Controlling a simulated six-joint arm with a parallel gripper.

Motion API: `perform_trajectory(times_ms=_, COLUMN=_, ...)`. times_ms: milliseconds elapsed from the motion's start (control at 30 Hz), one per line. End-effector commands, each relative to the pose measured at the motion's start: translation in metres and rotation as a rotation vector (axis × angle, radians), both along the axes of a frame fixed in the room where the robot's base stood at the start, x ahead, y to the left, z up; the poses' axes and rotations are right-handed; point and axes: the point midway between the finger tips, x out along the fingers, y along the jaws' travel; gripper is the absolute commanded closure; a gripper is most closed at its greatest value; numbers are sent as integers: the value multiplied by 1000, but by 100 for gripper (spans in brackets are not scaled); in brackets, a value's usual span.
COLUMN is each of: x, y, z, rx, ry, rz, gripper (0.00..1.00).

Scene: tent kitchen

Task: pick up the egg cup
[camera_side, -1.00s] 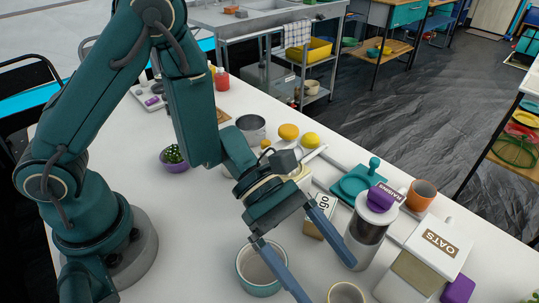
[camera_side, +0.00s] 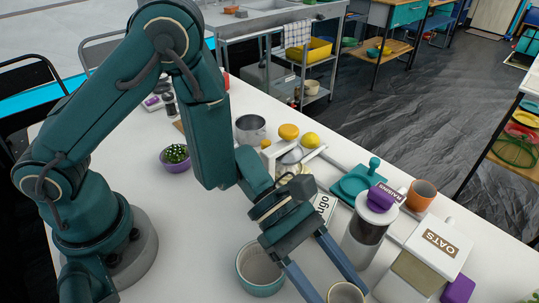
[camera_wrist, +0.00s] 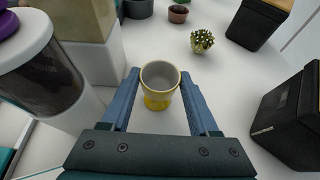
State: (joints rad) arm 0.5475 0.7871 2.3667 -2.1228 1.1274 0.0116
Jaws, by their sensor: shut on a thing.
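The egg cup (camera_wrist: 158,101) is yellow with a pale grey inside, and stands upright between my fingers in the wrist view. In the side view the egg cup (camera_side: 346,293) is at the bottom edge, with its lower part cut off. My gripper (camera_wrist: 160,73) is shut on it, with one blue finger on each side. In the side view my gripper (camera_side: 340,292) points down at the cup from the upper left. I cannot tell whether the cup's foot touches the table.
A teal pot (camera_side: 260,280) stands close left of my fingers. A labelled box (camera_side: 325,206) is behind my gripper. Black boxes (camera_wrist: 287,118) stand at the wrist view's right.

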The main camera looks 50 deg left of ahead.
Motion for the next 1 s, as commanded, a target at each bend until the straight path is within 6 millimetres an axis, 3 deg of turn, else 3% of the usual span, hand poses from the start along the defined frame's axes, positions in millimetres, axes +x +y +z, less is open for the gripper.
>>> perform_trajectory(times_ms=367, x=1, y=0, z=11, rx=-3, ry=-2, rz=0, gripper=96)
perform_trajectory(times_ms=800, x=1, y=0, z=74, rx=-4, ry=-7, rz=0, gripper=96)
perform_trajectory(times_ms=1000, x=1, y=0, z=95, rx=-3, ry=-4, rz=0, gripper=96)
